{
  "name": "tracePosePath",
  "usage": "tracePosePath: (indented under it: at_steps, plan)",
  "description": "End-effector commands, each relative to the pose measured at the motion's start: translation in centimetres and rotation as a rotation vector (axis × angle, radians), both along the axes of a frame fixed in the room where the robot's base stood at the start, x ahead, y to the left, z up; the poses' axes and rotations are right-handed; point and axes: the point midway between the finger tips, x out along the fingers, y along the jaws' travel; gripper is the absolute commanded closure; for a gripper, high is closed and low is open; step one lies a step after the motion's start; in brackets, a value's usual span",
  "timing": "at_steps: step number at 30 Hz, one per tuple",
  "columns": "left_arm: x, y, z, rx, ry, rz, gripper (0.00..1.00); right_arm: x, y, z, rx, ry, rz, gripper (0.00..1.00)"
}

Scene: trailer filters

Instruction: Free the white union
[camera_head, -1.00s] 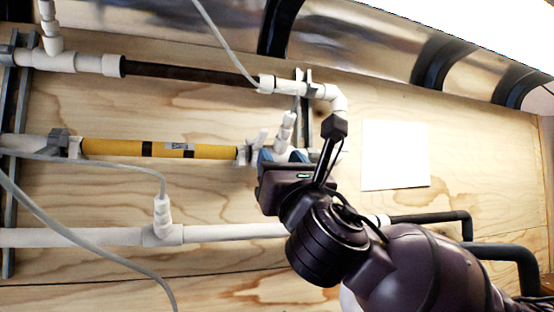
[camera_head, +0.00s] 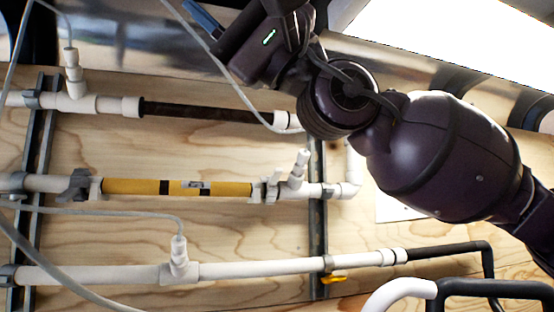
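A yellow filter tube (camera_head: 215,188) with dark bands lies level in the middle pipe line on the wooden wall. White fittings sit at its left end (camera_head: 95,188) and right end (camera_head: 258,191); a white branched fitting (camera_head: 297,178) stands just right of it. I cannot tell which fitting is the white union. My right gripper (camera_head: 205,18) is at the top, above and left of the upper pipe and apart from the fittings. A blue fingertip shows; the body and the frame's edge hide the rest, so its opening is unclear. My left gripper is out of view.
A dark tube (camera_head: 195,111) forms the upper line, and a white pipe (camera_head: 260,267) with a yellow-handled valve (camera_head: 333,279) the lower one. Grey rails (camera_head: 35,165) cross behind. Thin grey hoses (camera_head: 200,38) hang in front. Bare wood shows between lines.

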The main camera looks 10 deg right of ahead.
Motion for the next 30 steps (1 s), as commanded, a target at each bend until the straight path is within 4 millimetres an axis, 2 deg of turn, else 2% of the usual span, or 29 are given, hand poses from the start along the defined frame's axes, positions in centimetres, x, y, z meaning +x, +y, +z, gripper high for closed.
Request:
tracePosePath:
  at_steps: [4, 8, 14, 20, 24, 30]
  plan:
    - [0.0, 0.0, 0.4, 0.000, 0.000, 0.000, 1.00, 0.1, 1.9, -0.9, -0.211, -0.175, -0.142, 0.55]
    - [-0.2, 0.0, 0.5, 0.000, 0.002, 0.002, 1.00, 1.6, 2.9, -2.2, -0.394, -0.300, -0.288, 0.55]
    - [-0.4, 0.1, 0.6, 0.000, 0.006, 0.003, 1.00, 5.6, 2.8, -4.4, -0.675, -0.435, -0.540, 0.55]
    - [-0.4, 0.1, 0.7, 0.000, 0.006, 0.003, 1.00, 10.7, 0.4, -6.4, -0.955, -0.495, -0.810, 0.55]
    - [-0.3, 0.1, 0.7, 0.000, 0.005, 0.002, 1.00, 14.3, -2.5, -7.7, -1.153, -0.491, -0.998, 0.55]
    - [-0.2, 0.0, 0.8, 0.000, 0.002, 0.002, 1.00, 17.6, -7.3, -9.0, -1.416, -0.436, -1.231, 0.55]
